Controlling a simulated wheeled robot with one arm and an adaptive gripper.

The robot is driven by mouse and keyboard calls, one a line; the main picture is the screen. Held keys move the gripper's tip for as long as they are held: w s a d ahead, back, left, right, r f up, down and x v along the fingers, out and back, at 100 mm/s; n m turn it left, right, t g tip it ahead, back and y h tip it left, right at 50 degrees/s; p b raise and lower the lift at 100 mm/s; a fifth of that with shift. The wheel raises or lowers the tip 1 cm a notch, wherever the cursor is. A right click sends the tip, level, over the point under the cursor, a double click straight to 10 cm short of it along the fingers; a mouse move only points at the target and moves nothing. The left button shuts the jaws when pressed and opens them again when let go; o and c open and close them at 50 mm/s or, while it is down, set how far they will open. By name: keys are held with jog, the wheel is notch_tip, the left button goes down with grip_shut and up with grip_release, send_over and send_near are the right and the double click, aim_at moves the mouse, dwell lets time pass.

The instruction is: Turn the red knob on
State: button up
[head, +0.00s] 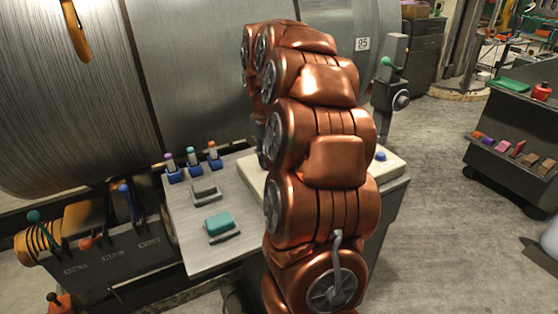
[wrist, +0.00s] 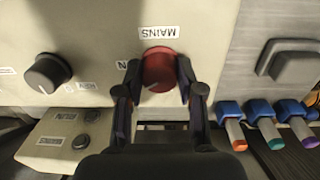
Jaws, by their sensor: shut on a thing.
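The red knob (wrist: 158,68) sits on a cream panel under a label reading MAINS in the wrist view. My gripper (wrist: 158,85) has its two dark fingers on either side of the knob and is shut on it. A pale mark shows on the knob's face near its lower left. A small label beside the knob is partly covered by the left finger. In the head view my copper arm hides the knob and the gripper; only part of the cream panel (head: 388,167) shows.
A black knob (wrist: 47,73) is left of the red one in the wrist view. A grey block (wrist: 292,62) and several blue holders with coloured tips (wrist: 232,132) are to the right. In the head view a teal block (head: 219,224) lies on the grey table (head: 190,240).

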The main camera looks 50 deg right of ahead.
jog(key=m+b, duration=0.1)
jog(key=m, duration=0.2)
jog(key=shift+w+f+m+b, duration=0.1)
jog(key=shift+f+m+b, duration=0.05)
jog(key=shift+m+b, duration=0.8)
jog(key=shift+m, duration=0.85)
jog(key=o, duration=0.8)
jog(key=shift+d, duration=0.1)
jog(key=o, duration=0.3)
jog(key=shift+o, duration=0.2)
jog(key=shift+d, duration=0.1)
jog(key=shift+r, duration=0.2)
